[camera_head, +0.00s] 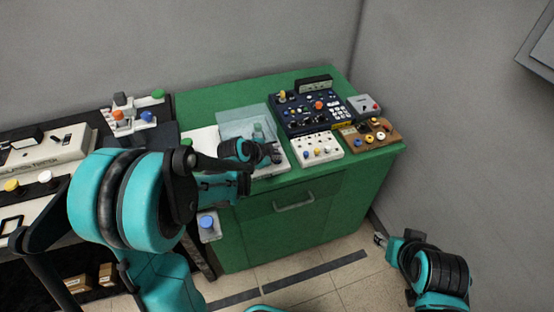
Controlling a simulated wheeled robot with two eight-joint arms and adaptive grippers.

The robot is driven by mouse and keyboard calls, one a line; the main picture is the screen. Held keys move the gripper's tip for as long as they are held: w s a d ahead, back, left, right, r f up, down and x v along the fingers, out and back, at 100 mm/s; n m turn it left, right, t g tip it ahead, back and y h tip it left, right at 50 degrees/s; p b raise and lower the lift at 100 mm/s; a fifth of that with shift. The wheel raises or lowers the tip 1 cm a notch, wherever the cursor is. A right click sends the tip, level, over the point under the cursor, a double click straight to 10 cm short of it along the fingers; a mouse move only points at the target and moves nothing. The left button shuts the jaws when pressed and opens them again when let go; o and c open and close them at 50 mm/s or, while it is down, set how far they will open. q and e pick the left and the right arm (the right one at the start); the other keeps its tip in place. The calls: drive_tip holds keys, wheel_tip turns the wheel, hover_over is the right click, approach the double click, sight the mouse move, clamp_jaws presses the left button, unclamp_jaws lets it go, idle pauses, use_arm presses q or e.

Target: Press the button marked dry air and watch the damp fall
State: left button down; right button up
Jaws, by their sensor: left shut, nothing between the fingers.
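No label reading dry air can be made out at this size, so I cannot tell which button carries it. My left gripper (274,154) is shut and empty, over a white panel (274,168) on the green cabinet. My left arm and gripper hide much of the panel. I cannot tell whether the fingertips touch it. My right gripper (380,240) is low at the right, off the cabinet; its fingers are too small to judge.
On the green cabinet (330,205), a dark blue control box (290,120), a white box with coloured knobs (318,148), a brown board (388,138) and a grey box (364,106) crowd the right side. A dark bench (170,110) with more panels adjoins on the left.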

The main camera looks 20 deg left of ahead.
use_arm(q)
drive_tip(key=shift+f, duration=0.25)
drive_tip(key=shift+r, duration=0.15)
drive_tip(key=shift+r+p, duration=0.5)
drive_tip(key=shift+r, duration=0.25)
wheel_tip(320, 180, up, 5)
drive_tip(key=p, duration=0.4)
idle(0.5)
idle(0.5)
